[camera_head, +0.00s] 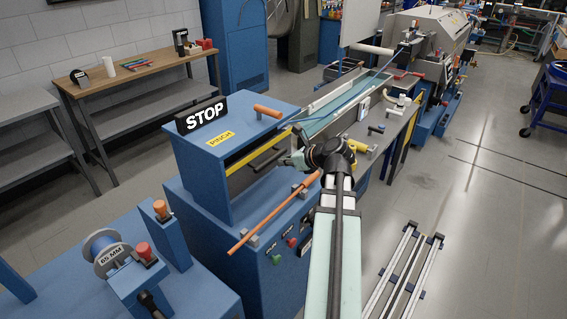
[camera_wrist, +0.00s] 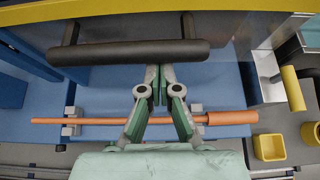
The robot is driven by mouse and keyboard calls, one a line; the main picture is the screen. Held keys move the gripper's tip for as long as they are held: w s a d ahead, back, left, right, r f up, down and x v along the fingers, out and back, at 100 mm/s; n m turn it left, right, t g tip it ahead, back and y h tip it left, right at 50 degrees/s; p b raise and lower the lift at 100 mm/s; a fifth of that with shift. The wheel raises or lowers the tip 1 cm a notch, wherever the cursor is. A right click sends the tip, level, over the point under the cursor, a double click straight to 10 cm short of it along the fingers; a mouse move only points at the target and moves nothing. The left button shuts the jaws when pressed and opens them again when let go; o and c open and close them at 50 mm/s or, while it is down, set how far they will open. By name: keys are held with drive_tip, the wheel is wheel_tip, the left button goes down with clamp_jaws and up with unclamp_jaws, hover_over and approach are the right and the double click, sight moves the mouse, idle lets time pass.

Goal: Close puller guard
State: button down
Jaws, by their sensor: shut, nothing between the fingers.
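The puller (camera_head: 235,150) is a blue box with a yellow PINCH label and a yellow-edged guard (camera_head: 255,149) at its front. A dark opening shows under the yellow edge. A black handle bar (camera_head: 268,158) sits below that edge. In the wrist view the yellow edge (camera_wrist: 130,17) runs across the top, with the black bar (camera_wrist: 120,53) just below it. My gripper (camera_head: 294,160) is in front of the puller at its right end. Its fingers (camera_wrist: 160,74) are shut and empty, with their tips at the bar's lower side. I cannot tell whether they touch it.
An orange rod (camera_head: 270,217) with a thicker grip lies across grey brackets along the puller's front, passing under my fingers in the wrist view (camera_wrist: 95,121). A STOP sign (camera_head: 201,115) and orange handle (camera_head: 267,111) are on top. Yellow bins (camera_wrist: 269,147) are at right.

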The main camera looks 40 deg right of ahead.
sight(283, 149)
wheel_tip(283, 149, up, 4)
drive_tip(key=p, duration=0.2)
drive_tip(key=shift+r+p, duration=0.25)
drive_tip(key=shift+p, duration=0.15)
drive_tip(key=shift+w, duration=0.1)
drive_tip(key=shift+d+r, duration=0.1)
drive_tip(key=shift+r, duration=0.05)
